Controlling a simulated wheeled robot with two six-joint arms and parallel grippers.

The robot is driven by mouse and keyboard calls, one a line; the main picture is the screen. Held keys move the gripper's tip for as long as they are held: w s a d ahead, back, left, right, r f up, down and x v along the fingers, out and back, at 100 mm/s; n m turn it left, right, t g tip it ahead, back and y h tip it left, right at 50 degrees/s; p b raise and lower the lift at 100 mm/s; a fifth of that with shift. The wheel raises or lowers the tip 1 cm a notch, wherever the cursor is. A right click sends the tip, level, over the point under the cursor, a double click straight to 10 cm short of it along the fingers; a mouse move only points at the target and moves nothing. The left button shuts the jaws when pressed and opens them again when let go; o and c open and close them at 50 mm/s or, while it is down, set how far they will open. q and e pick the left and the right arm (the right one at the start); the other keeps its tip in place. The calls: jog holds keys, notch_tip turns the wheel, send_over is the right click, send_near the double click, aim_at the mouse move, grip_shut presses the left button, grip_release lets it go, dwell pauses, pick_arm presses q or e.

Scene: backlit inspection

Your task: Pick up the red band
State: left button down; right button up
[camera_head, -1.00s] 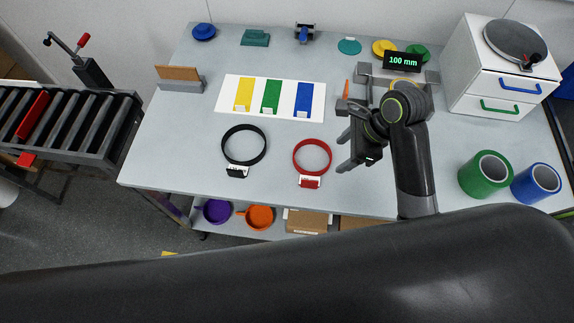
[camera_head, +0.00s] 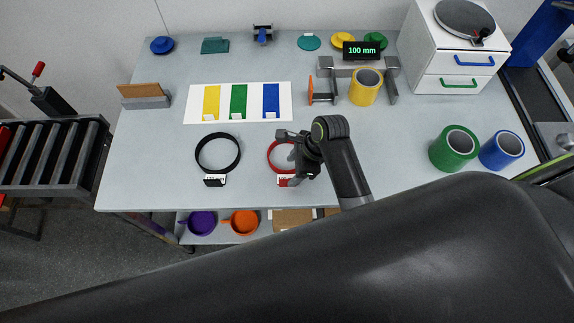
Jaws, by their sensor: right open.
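The red band (camera_head: 272,150) is a ring lying on the grey table, with a white tag and a red block at its front edge. My right gripper (camera_head: 288,158) is over the right part of the band and hides much of it. Its jaws are open. I cannot tell whether the fingers touch the band. A black band (camera_head: 201,149) of similar size lies to the left with its own tag. My left gripper is not in view.
A white sheet (camera_head: 255,105) with yellow, green and blue strips lies behind the bands. A grey gauge frame (camera_head: 392,85) with a yellow roll (camera_head: 364,93) stands behind the gripper. Green (camera_head: 444,152) and blue (camera_head: 491,155) rolls stand at the right. The table's left front is clear.

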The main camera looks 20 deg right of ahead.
aim_at(287, 176)
jog(key=p+x, duration=0.1)
jog(key=x, duration=0.2)
jog(key=shift+s+a+f, duration=0.15)
jog(key=shift+a+f, duration=0.1)
jog(key=shift+f, duration=0.1)
jog(key=shift+a+f, duration=0.15)
jog(key=shift+f, duration=0.35)
jog(key=c, duration=0.9)
jog(key=shift+o, duration=0.2)
jog(key=shift+r, duration=0.1)
